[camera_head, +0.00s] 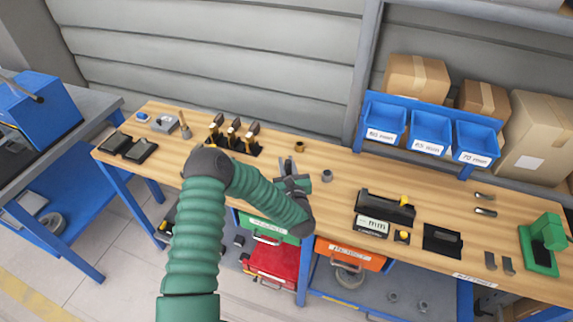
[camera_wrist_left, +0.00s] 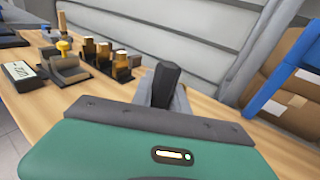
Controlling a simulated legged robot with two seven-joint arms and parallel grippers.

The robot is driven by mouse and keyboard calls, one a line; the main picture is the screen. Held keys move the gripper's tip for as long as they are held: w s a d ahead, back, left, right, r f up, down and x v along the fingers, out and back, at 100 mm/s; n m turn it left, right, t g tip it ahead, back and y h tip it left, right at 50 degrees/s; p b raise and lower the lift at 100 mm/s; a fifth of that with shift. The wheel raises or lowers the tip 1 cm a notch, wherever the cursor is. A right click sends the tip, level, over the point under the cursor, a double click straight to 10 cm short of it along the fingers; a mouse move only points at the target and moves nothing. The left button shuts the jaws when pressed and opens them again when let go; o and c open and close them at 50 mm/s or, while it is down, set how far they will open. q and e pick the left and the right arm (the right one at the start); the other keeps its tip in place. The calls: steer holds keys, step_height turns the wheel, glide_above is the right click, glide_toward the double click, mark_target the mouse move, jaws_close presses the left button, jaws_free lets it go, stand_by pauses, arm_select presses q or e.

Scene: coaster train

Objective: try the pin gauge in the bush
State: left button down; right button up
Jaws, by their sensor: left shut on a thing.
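My left gripper (camera_head: 293,183) is over the middle of the bench. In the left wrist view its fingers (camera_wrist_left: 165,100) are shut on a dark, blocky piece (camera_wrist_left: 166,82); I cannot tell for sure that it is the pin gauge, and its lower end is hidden. A grey ring-shaped bush (camera_head: 327,175) stands on the wood just right of the gripper, apart from it. A brass-coloured ring (camera_head: 299,146) stands farther back. Several gauges with gold and black parts stand in a black rack (camera_head: 244,147) to the left. My right gripper is not in view.
A measuring device with an mm label (camera_head: 372,227) and a black tray (camera_head: 442,240) lie to the right. Blue bins (camera_head: 430,131) stand behind, and a green press (camera_head: 540,247) at the far right.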

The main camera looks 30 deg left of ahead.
mark_target(287, 160)
arm_select(q)
step_height(287, 160, up, 4)
steer(key=shift+f+p, duration=0.15)
steer(key=shift+p, duration=0.9)
